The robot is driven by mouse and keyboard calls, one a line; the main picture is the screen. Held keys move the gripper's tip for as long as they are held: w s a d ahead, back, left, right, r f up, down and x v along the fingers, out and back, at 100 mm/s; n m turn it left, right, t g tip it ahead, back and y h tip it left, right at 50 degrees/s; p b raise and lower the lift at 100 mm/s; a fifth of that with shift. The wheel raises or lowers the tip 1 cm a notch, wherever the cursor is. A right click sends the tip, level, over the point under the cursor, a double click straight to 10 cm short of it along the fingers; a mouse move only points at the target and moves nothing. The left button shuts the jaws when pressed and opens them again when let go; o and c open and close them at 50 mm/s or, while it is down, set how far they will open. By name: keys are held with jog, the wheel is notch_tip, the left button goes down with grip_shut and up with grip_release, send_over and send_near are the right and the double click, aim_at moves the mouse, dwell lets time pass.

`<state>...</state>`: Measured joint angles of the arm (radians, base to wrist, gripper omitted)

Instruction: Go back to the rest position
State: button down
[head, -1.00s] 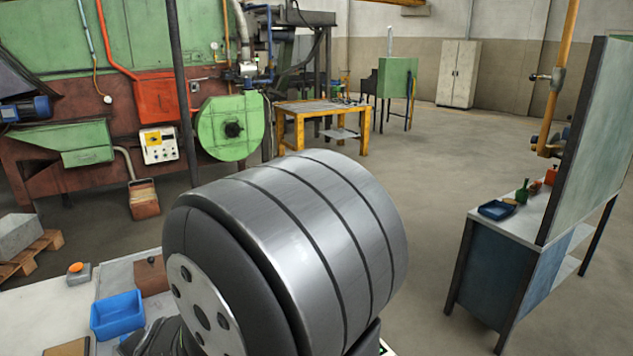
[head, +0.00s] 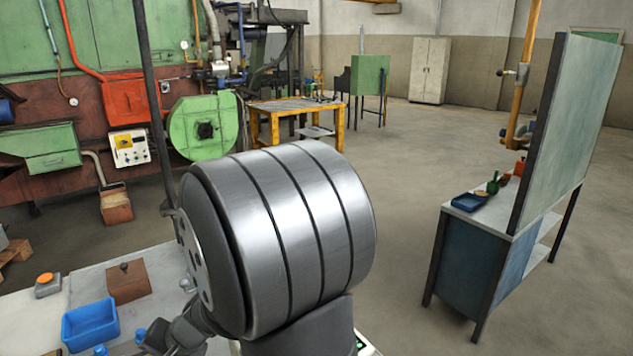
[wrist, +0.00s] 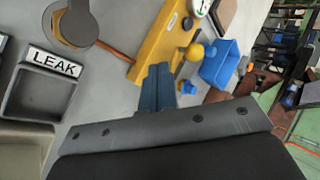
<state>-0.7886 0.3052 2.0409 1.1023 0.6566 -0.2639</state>
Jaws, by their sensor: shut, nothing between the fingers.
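My gripper (wrist: 158,88) shows in the wrist view, its two blue-grey fingers together with nothing between them. It points over a grey bench top (wrist: 105,100), beside a yellow fixture (wrist: 160,45) with a round gauge and a yellow ball knob. In the head view my large grey arm joint fills the middle foreground. The gripper cannot be made out clearly there.
A tray labelled LEAK (wrist: 38,92) lies left in the wrist view. A blue bin (head: 90,324), a brown block (head: 128,282) and an orange button (head: 46,281) sit on the bench (head: 50,318). A panelled workstation (head: 470,250) stands right; floor between is open.

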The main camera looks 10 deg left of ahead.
jog(key=w+n+g, duration=0.1)
jog(key=n, duration=0.1)
jog(key=w+d+n+g+h, duration=0.1)
jog(key=n+g, duration=0.1)
jog(key=shift+w+d+n, duration=0.1)
jog(key=shift+w+n, duration=0.2)
jog(key=shift+w, duration=0.05)
jog(key=shift+d, duration=0.1)
jog(key=c, duration=1.2)
grip_release()
jog(key=a+r+n+t+h, duration=0.1)
jog(key=a+r+n+h, duration=0.4)
jog(key=r, duration=0.3)
jog(key=a+r+n+t+h, duration=0.1)
jog(key=a+r+n+h, duration=0.1)
jog(key=a+r+n, duration=0.55)
jog(key=shift+m, duration=0.65)
jog(key=x, duration=0.5)
jog(key=d+x, duration=0.1)
jog(key=x, duration=0.4)
jog(key=w+d+x, duration=0.1)
jog(key=x, duration=0.5)
jog(key=shift+d+f, duration=0.15)
jog(key=shift+d, duration=0.05)
jog(key=shift+c, duration=0.4)
